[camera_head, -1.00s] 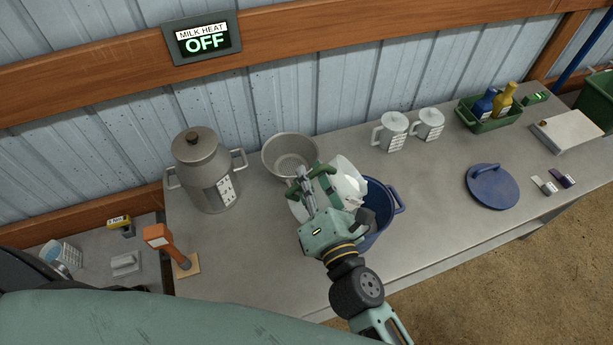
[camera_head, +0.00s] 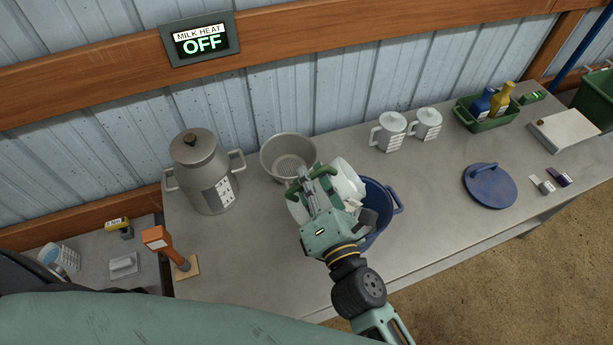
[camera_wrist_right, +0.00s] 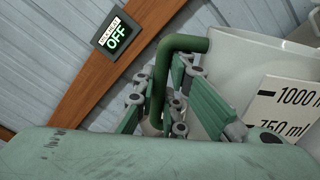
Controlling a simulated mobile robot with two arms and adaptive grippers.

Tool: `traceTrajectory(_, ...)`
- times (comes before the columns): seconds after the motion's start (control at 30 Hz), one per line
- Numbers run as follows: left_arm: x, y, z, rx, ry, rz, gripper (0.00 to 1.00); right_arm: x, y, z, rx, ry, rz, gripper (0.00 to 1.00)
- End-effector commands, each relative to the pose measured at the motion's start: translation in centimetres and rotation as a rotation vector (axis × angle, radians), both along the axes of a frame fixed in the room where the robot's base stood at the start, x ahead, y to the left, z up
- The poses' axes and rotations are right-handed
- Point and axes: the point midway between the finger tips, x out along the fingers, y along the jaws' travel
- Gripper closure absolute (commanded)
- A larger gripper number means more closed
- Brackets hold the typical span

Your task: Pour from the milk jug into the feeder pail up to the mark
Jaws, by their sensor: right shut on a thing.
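The milk jug (camera_head: 347,183) is white with a green handle. My right gripper (camera_head: 318,190) is shut on that handle and holds the jug at the near left side of the blue feeder pail (camera_head: 396,206), partly over its mouth. In the right wrist view the handle passes between the fingers (camera_wrist_right: 172,100), and the jug's wall (camera_wrist_right: 265,65) shows 1000 ml and 750 ml marks. The gripper and jug hide most of the pail's inside, so its level and mark cannot be seen. I cannot make out a stream of milk. My left gripper is not in view.
A metal strainer (camera_head: 288,150) and a lidded milk can (camera_head: 205,178) stand to the left. Two pale measuring jugs (camera_head: 388,130) stand behind. A blue lid (camera_head: 490,187) lies to the right, with clear bench between. A wall sign (camera_head: 200,41) reads MILK HEAT OFF.

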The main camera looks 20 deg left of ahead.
Motion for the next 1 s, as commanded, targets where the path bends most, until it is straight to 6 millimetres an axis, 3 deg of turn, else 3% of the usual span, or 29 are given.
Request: traceTrajectory(1.0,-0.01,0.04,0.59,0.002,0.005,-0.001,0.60,0.20,-0.61,0.80,0.053,0.027,0.001,1.00)
